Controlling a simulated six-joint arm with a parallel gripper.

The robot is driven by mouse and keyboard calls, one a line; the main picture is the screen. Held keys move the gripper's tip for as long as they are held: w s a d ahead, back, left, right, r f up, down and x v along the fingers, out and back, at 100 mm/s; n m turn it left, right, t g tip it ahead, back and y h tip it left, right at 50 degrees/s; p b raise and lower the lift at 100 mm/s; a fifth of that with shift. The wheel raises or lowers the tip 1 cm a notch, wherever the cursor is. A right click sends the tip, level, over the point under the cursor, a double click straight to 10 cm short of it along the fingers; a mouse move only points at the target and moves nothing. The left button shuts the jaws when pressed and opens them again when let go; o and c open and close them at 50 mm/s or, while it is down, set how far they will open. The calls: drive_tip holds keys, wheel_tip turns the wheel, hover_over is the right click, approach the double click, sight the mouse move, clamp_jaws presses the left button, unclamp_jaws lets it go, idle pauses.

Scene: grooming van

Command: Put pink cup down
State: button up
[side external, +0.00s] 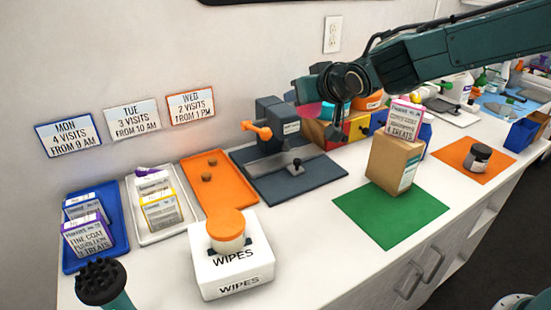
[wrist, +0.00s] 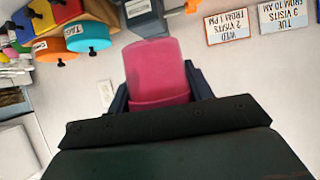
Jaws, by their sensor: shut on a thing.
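The pink cup (wrist: 156,72) fills the middle of the wrist view, between the two dark fingers of my gripper (wrist: 158,88), which is shut on it. The view is turned over, so the wall signs read upside down. In the side view my gripper (side external: 338,118) is above the back of the counter, in front of the coloured drawers and right of the grey press.
A green mat (side external: 390,225) carries a cardboard box with a pink-topped card. An orange mat (side external: 474,160) with a jar lies to its right. The grey press (side external: 275,125), orange tray (side external: 218,183) and white wipes box (side external: 232,270) stand left.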

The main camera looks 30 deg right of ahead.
drive_tip(key=w+a+r+n+g+y, duration=0.1)
drive_tip(key=w+a+n+y, duration=0.3)
drive_tip(key=a, duration=0.4)
drive_tip(key=w+a+n+g+y, duration=0.1)
drive_tip(key=w+a+n+y, duration=0.25)
drive_tip(key=a, duration=0.45)
hover_over(224, 199)
drive_tip(key=shift+n+y, duration=0.25)
drive_tip(key=shift+n, duration=0.1)
drive_tip(key=shift+f, duration=2.35)
drive_tip(key=shift+f, duration=0.1)
wheel_tip(224, 199, down, 20)
drive_tip(key=shift+r, duration=0.1)
drive_tip(key=o, duration=1)
